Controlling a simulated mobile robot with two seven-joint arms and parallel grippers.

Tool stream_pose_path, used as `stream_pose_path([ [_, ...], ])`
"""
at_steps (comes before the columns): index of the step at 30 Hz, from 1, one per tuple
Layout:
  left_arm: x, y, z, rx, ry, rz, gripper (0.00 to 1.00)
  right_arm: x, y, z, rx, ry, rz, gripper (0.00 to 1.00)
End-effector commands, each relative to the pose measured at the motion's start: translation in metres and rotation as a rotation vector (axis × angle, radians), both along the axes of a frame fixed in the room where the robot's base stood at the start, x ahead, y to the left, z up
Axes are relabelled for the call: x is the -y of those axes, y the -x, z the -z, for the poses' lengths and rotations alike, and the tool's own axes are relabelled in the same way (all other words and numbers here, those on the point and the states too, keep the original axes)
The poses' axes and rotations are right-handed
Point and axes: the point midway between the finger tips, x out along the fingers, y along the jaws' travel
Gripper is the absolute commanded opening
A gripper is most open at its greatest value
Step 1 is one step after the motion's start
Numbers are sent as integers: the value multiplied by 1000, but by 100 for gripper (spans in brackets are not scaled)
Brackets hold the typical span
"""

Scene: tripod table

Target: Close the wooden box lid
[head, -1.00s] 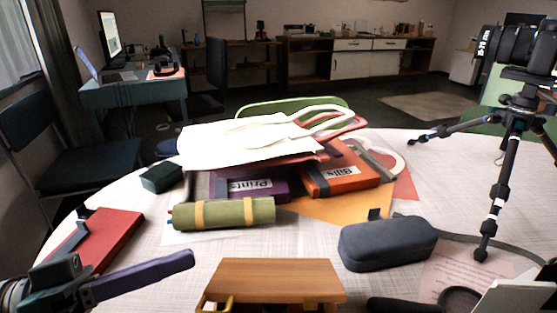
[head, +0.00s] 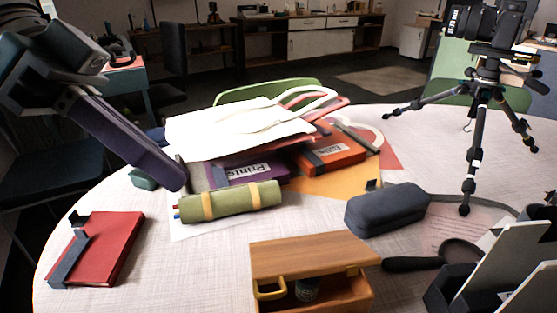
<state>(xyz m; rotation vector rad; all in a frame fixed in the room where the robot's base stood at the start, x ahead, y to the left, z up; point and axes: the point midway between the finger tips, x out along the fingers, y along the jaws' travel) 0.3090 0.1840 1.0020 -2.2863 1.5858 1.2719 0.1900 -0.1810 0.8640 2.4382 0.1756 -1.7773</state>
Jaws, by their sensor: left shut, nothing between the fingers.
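The wooden box (head: 345,296) stands at the table's near edge, at the bottom middle of the head view, cut off by the frame. Its brown lid (head: 312,254) is open, with a gap under its near edge. A dark, speckled object (head: 308,290) shows inside the box. A yellow handle (head: 270,294) is at the box's left. My left gripper (head: 178,182), with long purple fingers, is shut and empty. It appears up and left of the box, apart from it.
A red book (head: 112,250) lies at left. A green roll (head: 230,202), folders and a white bag (head: 235,130) lie behind the box. A dark case (head: 388,208), magnifier (head: 415,263) and camera tripod (head: 478,110) are at right. Bare table lies between book and box.

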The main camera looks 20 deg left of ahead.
Motion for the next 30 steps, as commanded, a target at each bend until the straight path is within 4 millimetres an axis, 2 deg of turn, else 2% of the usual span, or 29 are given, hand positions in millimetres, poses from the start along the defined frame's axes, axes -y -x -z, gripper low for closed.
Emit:
stream_pose_path([
  [14, 70, -12, 62, -3, 5, -3, 0, 1, 0, 2, 2, 3, -1, 72],
  [21, 75, -1, 93, -5, 0, -7, 0, 3, 0, 5, 1, 10, -4, 72],
  [30, 76, 2, 100, -3, 0, -6, 0, 3, 0, 5, 2, 9, -5, 72],
])
